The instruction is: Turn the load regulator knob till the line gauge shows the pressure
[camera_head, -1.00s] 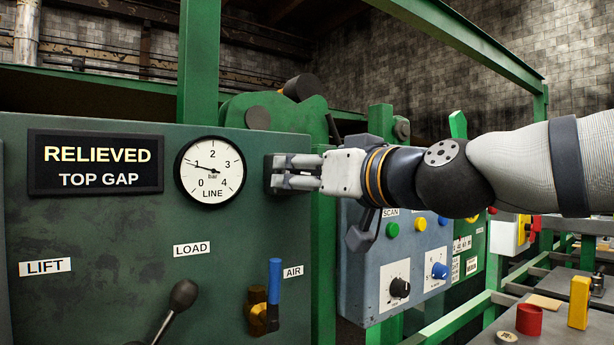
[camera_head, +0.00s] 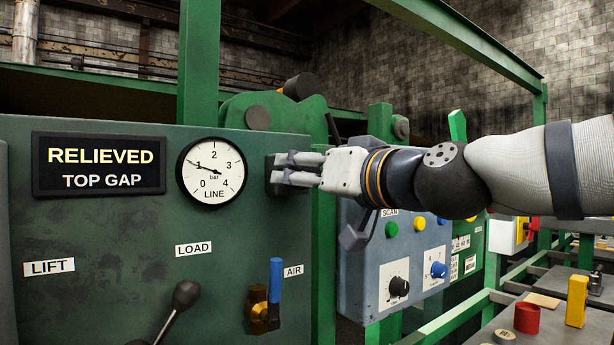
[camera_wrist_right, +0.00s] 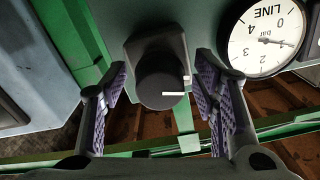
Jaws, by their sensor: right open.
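The round white line gauge (camera_head: 212,172) is on the green panel, its needle near 1 bar. It also shows upside down in the right wrist view (camera_wrist_right: 262,38). The load regulator knob (camera_wrist_right: 160,80) is dark and round with a white mark, on a dark block. In the head view the fingers largely hide the knob. My right gripper (camera_head: 282,170) is in front of it, right of the gauge. In the wrist view its open fingers (camera_wrist_right: 161,92) stand on either side of the knob, with gaps visible. My left gripper is out of view.
A black sign (camera_head: 98,164) reads RELIEVED TOP GAP. Below are a black-knobbed lever (camera_head: 184,296) and a blue-handled air valve (camera_head: 275,282). A blue-grey control box (camera_head: 375,255) stands behind my right wrist. A table at right holds a red cup (camera_head: 527,318) and yellow block (camera_head: 577,301).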

